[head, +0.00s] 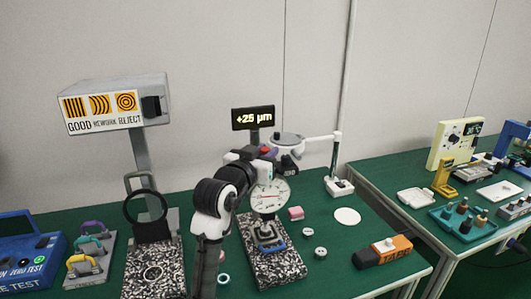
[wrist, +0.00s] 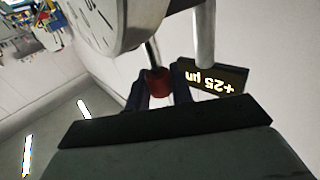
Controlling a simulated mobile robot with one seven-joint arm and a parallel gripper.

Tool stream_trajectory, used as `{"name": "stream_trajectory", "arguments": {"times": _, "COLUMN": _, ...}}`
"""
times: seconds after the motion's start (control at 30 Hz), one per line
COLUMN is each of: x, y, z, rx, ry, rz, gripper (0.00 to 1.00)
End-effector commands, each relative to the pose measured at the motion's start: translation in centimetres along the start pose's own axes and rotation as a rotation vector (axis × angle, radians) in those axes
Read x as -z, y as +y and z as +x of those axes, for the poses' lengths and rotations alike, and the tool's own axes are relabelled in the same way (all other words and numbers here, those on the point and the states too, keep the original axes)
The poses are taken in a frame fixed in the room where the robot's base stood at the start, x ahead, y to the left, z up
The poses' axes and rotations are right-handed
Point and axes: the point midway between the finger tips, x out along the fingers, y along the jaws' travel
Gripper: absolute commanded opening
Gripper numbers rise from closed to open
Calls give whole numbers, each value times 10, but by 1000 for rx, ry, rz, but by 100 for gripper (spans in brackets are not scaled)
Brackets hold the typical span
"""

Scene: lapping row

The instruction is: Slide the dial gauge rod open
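The dial gauge (head: 269,196) has a round white face and stands upright on a stand with a speckled stone base (head: 275,262). In the wrist view its round case (wrist: 115,22) is at the top left. A thin metal rod (wrist: 152,52) comes out of the case and ends in a red cap (wrist: 156,82). My gripper (wrist: 160,84) has its dark fingers close together on either side of the red cap, with no clear gap. In the head view my gripper (head: 267,155) is at the top of the gauge, and my arm hides part of the stand.
A black display reading +25 µm (head: 254,118) stands just behind the gauge. A white-armed stand (head: 338,180) is to the right. A viewer with a sign box (head: 115,103) stands left.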

Motion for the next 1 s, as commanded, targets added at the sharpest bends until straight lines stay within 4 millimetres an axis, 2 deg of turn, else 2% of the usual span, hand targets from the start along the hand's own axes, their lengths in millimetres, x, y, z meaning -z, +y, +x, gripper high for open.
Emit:
{"name": "stream_trajectory", "arguments": {"times": 0.03, "x": 0, "y": 0, "z": 0, "rx": 0, "ry": 0, "rz": 0, "gripper": 9}}
{"name": "stream_trajectory", "arguments": {"times": 0.1, "x": 0, "y": 0, "z": 0, "rx": -1, "ry": 0, "rz": 0, "gripper": 0}}
{"name": "stream_trajectory", "arguments": {"times": 0.33, "x": 3, "y": 0, "z": 0, "rx": -1, "ry": 0, "rz": 0, "gripper": 0}}
{"name": "stream_trajectory", "arguments": {"times": 0.57, "x": 31, "y": 0, "z": 0, "rx": -1, "ry": 1, "rz": 1, "gripper": 0}}
{"name": "stream_trajectory", "arguments": {"times": 0.83, "x": 32, "y": 0, "z": -1, "rx": 1, "ry": 5, "rz": 2, "gripper": 0}}
{"name": "stream_trajectory", "arguments": {"times": 0.87, "x": 32, "y": 0, "z": -1, "rx": 1, "ry": 6, "rz": 2, "gripper": 24}}
{"name": "stream_trajectory", "arguments": {"times": 1.0, "x": 32, "y": 0, "z": 0, "rx": 0, "ry": 5, "rz": 1, "gripper": 42}}
